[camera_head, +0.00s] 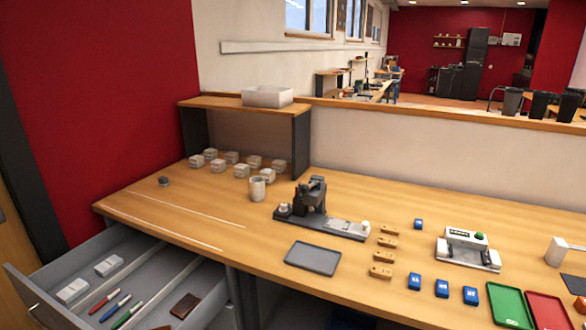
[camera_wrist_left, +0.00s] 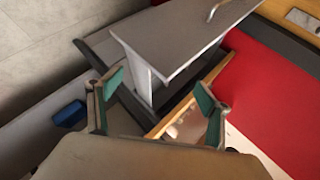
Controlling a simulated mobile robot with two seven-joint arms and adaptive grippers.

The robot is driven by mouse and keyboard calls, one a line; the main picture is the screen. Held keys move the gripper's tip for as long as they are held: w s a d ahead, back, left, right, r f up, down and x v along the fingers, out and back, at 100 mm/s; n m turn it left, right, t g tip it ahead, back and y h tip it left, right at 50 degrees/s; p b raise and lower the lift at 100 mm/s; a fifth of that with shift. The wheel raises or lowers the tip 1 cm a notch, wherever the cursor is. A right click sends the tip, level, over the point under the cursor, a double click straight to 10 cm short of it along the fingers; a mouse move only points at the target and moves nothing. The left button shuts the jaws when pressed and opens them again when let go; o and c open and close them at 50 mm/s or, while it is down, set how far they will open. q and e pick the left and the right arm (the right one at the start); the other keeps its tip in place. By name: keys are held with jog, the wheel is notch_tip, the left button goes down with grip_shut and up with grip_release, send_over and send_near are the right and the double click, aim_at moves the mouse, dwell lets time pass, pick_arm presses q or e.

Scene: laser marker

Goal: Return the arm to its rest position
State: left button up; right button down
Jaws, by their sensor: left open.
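My left gripper (camera_wrist_left: 158,90) shows in the left wrist view with its two teal-padded fingers spread apart. Nothing is held between them. Beyond the fingers are a grey panel, a wooden edge and a red surface. Neither gripper nor arm shows in the head view, so where my left gripper is relative to the workbench (camera_head: 400,200) cannot be told there. My right gripper is in neither view.
An open drawer (camera_head: 150,281) with pens and small boxes juts out at the lower left. The bench holds a black press device (camera_head: 312,196), a grey tray (camera_head: 313,257), wooden and blue pieces, a white device (camera_head: 467,248), and green (camera_head: 508,304) and red trays.

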pick_arm(q)
jog(key=s+a+f+n+g, duration=0.1)
jog(key=s+f+n+g, duration=0.15)
jog(key=s+f, duration=0.3)
jog(key=w+d+f+n+t+h, duration=0.1)
jog(key=d+f+n+t+h, duration=0.1)
jog(key=d+f+h, duration=0.5)
jog(key=d+f+t, duration=0.1)
jog(key=d+f, duration=0.4)
jog(key=d, duration=0.3)
jog(key=shift+d+f+h, duration=0.15)
jog(key=shift+d+h, duration=0.1)
jog(key=shift+h, duration=0.05)
